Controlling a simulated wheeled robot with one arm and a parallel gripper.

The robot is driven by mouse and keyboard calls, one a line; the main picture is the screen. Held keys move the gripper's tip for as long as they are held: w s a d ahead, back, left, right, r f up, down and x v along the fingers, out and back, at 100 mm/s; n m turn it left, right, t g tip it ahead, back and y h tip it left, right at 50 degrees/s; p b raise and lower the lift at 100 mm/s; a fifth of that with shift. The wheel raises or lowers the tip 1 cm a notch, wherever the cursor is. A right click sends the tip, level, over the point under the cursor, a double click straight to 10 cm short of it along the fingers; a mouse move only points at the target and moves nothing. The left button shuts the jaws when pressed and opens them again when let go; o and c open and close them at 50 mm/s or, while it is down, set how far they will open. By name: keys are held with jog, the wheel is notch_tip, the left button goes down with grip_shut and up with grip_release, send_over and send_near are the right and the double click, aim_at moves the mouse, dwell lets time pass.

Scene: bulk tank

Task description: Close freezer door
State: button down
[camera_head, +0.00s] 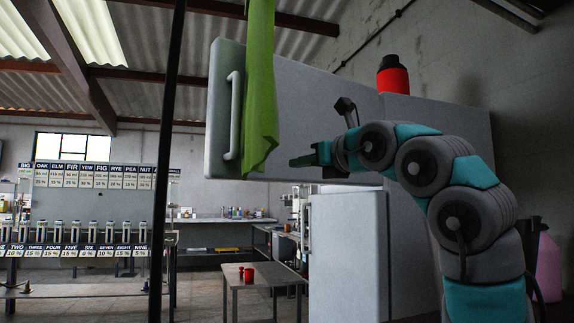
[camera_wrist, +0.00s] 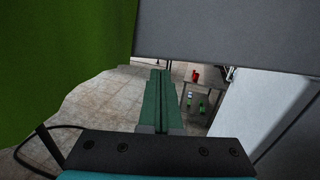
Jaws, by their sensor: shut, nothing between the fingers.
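The grey freezer door (camera_head: 300,118) stands open in the head view, swung out to the left with its long vertical handle (camera_head: 233,115) near its left edge. It is the upper door of the pale fridge-freezer (camera_head: 440,130). A green cloth (camera_head: 261,85) hangs over the door beside the handle. My gripper (camera_head: 300,161) is shut and empty, in front of the door's lower part, right of the cloth. In the wrist view my fingers (camera_wrist: 160,88) are together, below the door's lower edge (camera_wrist: 225,30), with the cloth (camera_wrist: 60,60) at left. I cannot tell whether they touch the door.
A lower door (camera_head: 345,255) stands under the freezer door. A red and black container (camera_head: 393,76) is on top of the appliance. A small table (camera_head: 262,279) with red cups stands beyond. A dark pole (camera_head: 167,150) rises at left. A pink container (camera_head: 549,265) is at right.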

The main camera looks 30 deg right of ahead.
aim_at(263, 169)
jog(key=w+p, duration=0.2)
jog(key=w, duration=0.9)
jog(key=shift+w+r, duration=0.15)
jog(key=shift+w, duration=0.05)
jog(key=shift+w+p, duration=0.3)
jog(key=shift+w, duration=0.15)
jog(key=shift+a, duration=0.1)
